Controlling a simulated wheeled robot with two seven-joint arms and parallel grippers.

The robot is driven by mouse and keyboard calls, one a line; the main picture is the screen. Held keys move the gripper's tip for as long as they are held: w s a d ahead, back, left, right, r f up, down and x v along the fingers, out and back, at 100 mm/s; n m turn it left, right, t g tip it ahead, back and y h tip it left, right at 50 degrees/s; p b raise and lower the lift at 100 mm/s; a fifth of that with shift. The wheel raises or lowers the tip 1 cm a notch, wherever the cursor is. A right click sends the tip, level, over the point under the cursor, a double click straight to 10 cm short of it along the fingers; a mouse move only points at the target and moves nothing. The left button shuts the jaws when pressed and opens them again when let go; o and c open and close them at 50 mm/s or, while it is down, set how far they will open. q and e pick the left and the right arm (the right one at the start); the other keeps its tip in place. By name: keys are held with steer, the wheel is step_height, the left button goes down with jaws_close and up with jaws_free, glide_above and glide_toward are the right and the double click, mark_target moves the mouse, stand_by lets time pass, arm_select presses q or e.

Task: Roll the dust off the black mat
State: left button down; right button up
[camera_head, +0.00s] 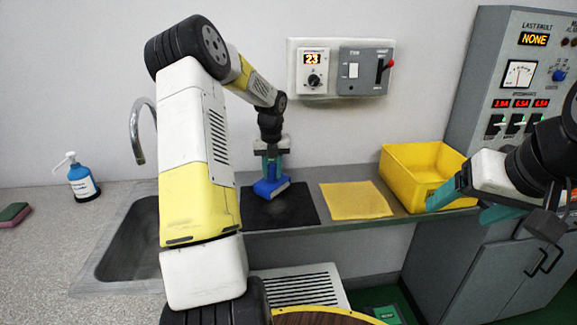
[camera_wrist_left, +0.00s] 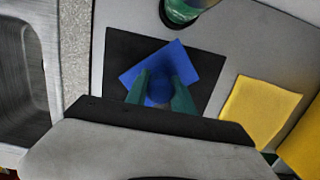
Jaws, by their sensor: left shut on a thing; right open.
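The black mat (camera_head: 301,213) lies flat on the grey counter, between the sink and a yellow cloth. It also shows in the left wrist view (camera_wrist_left: 122,57). My left gripper (camera_head: 271,176) is shut on a blue roller tool (camera_head: 272,189), whose broad blue body (camera_wrist_left: 200,67) is turned at an angle over the mat. I cannot tell whether it touches the mat. Faint greyish marks show on the mat, but dust is too fine to make out. My right gripper (camera_head: 470,204) is open and empty, at the right in front of the yellow bin.
The yellow cloth (camera_head: 356,200) lies right of the mat, and the yellow bin (camera_head: 400,178) stands beyond it. A green round thing (camera_wrist_left: 184,10) stands behind the mat. The sink (camera_head: 125,240), a blue pump bottle (camera_head: 82,184) and a sponge (camera_head: 14,214) are at the left.

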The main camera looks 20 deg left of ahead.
arm_select(q)
steer(key=shift+f, duration=0.55)
steer(key=shift+s, duration=0.1)
